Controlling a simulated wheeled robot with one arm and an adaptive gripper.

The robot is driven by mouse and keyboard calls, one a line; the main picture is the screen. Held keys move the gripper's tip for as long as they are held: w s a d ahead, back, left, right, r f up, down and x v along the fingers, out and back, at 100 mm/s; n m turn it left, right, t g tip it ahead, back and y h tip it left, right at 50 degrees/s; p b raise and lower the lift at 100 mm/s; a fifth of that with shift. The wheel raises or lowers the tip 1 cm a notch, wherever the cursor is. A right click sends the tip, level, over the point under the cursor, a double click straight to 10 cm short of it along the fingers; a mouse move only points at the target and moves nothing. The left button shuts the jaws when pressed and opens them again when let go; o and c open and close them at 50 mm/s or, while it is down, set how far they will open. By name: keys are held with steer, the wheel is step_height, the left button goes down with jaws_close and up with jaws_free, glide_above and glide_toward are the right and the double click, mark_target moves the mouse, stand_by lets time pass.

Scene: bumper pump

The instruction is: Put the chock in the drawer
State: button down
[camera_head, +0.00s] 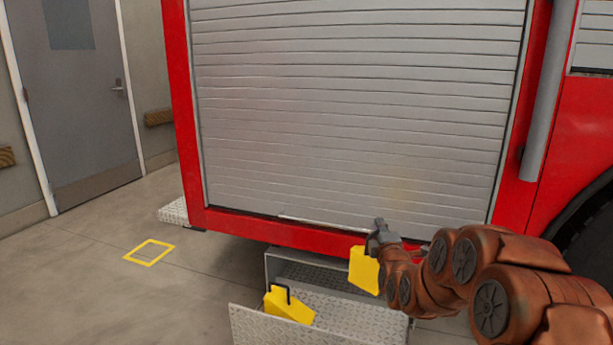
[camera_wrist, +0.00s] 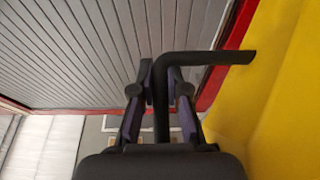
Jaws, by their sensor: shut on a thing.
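My gripper (camera_head: 377,232) is shut on the black handle of a yellow chock (camera_head: 364,271) and holds it up in front of the truck's lower edge. In the wrist view both fingers (camera_wrist: 160,88) press on the bent black handle (camera_wrist: 200,58), and the yellow chock (camera_wrist: 275,85) fills the right side. The open drawer (camera_head: 262,328), of metal tread plate, sticks out below the truck. A second yellow chock (camera_head: 288,306) with a black handle lies in its left part. The held chock hangs above the drawer's right rear part in the head view; the exact gap cannot be told.
The red truck body (camera_head: 280,234) with a closed grey roller shutter (camera_head: 350,110) stands right behind the drawer. A yellow square outline (camera_head: 150,252) is marked on the clear floor at left. A grey door (camera_head: 78,100) is at far left.

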steer(key=a+r, duration=0.2)
steer(key=shift+s+a+r, duration=0.2)
steer(key=shift+s+a, duration=0.1)
steer(key=shift+s, duration=0.1)
step_height(320, 180, down, 10)
steer(key=b, duration=1)
steer(key=shift+f, duration=0.15)
step_height(320, 180, up, 38)
steer(key=p, duration=3.7)
steer(key=shift+p, duration=0.35)
steer(key=shift+a, duration=0.15)
